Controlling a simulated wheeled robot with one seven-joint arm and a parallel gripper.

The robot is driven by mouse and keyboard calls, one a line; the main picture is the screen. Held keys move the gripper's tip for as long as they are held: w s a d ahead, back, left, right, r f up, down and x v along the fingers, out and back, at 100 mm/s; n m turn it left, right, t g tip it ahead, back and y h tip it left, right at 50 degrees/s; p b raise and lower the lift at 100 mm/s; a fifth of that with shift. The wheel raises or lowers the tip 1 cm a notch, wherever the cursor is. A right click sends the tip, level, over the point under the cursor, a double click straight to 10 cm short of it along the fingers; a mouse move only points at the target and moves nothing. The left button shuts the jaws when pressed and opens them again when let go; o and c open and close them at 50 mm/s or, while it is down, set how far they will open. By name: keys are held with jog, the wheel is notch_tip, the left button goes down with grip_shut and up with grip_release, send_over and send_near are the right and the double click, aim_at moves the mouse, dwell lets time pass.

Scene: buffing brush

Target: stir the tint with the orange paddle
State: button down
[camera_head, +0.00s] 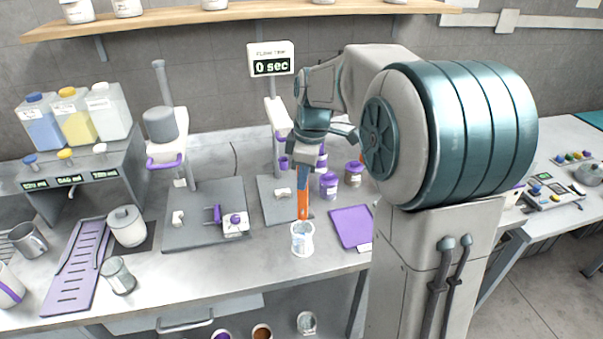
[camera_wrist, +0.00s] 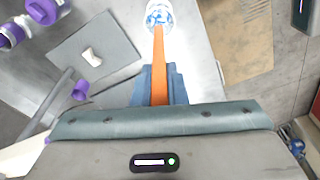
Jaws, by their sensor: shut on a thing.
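My gripper (camera_head: 304,186) is shut on the orange paddle (camera_head: 303,205), which points down. In the wrist view the paddle (camera_wrist: 158,65) runs out from between the blue-grey fingers (camera_wrist: 159,85) toward a clear and white jar (camera_wrist: 159,14). In the head view this jar (camera_head: 302,240) stands upright on the bench, directly below the paddle. The paddle's lower end is at about the height of the jar's rim; I cannot tell whether it is inside. The jar shows whitish and blue patches from above, but its contents are not clear.
A purple mat (camera_head: 351,227) lies to the jar's right. Purple-lidded jars (camera_head: 328,184) stand behind it. A grey stand (camera_head: 274,115) with a display reading 0 sec (camera_head: 271,67) is behind left. A grey plate (camera_head: 205,232) with a purple-handled device lies left. The bench front is close.

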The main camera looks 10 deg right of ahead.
aim_at(302, 219)
jog(key=shift+a+f+b, duration=0.1)
jog(key=shift+f+b, duration=3.65)
jog(key=shift+f, duration=1.6)
